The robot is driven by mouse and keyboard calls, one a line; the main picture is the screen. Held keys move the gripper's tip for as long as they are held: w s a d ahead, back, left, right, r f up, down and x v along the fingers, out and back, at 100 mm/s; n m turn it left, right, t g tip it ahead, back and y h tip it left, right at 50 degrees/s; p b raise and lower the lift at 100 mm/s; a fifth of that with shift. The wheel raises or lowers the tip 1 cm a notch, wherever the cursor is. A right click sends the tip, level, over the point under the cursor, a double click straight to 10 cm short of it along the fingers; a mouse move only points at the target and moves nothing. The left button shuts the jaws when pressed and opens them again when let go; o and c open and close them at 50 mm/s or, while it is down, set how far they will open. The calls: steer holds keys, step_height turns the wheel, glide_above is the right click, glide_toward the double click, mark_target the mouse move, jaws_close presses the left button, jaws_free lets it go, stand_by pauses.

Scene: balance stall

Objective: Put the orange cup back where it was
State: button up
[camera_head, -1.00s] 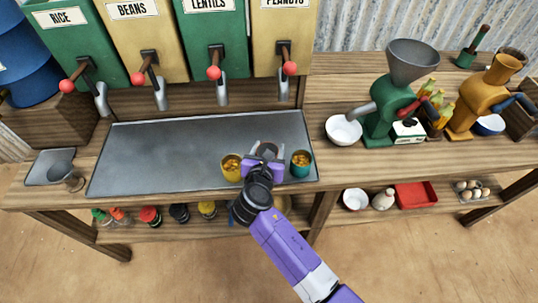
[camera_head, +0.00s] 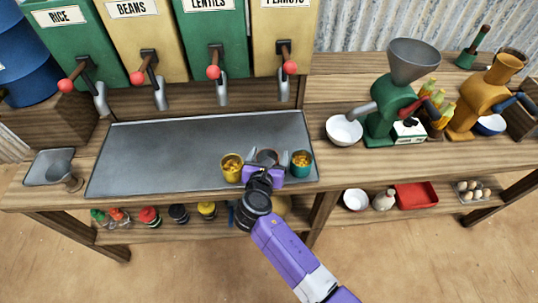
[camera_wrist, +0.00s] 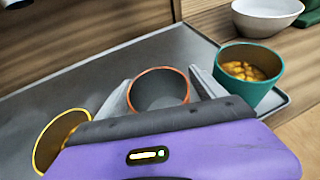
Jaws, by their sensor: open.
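The orange cup (camera_wrist: 159,92) shows its orange rim and a dark, empty-looking inside in the wrist view. It also shows in the head view as a small dark cup (camera_head: 267,155) on the grey tray, between a yellow cup (camera_head: 232,168) and a teal cup (camera_head: 301,163). My gripper (camera_head: 268,162) is open, with one finger on each side of the orange cup. The cup's lower part is hidden behind my gripper. I cannot tell whether the fingers touch it. The yellow and teal cups hold yellow-orange pieces.
The grey tray (camera_head: 170,155) is bare to the left. Dispensers with red-knobbed levers stand behind it. A metal scoop or cup (camera_head: 68,176) is at the far left. A white bowl (camera_head: 343,130) and a green grinder (camera_head: 390,110) stand to the right.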

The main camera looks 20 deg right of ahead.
steer(key=shift+r, duration=0.1)
steer(key=v, duration=1.2)
steer(key=s+d+f+m+y, duration=0.3)
steer(key=s+f+m+y, duration=0.15)
steer(key=s+f, duration=0.5)
steer(key=s+r+m+y, duration=0.2)
steer(key=s+r+m, duration=0.1)
steer(key=s+m, duration=0.65)
steer(key=s+d+r+m+t, duration=0.2)
steer(key=s+r+m+t, duration=0.1)
steer(key=s+r+m, duration=1.2)
step_height(320, 180, up, 3)
steer(key=shift+d+r+t+y, duration=0.15)
steer(key=shift+d+t+y, duration=0.1)
steer(key=shift+t+y, duration=0.15)
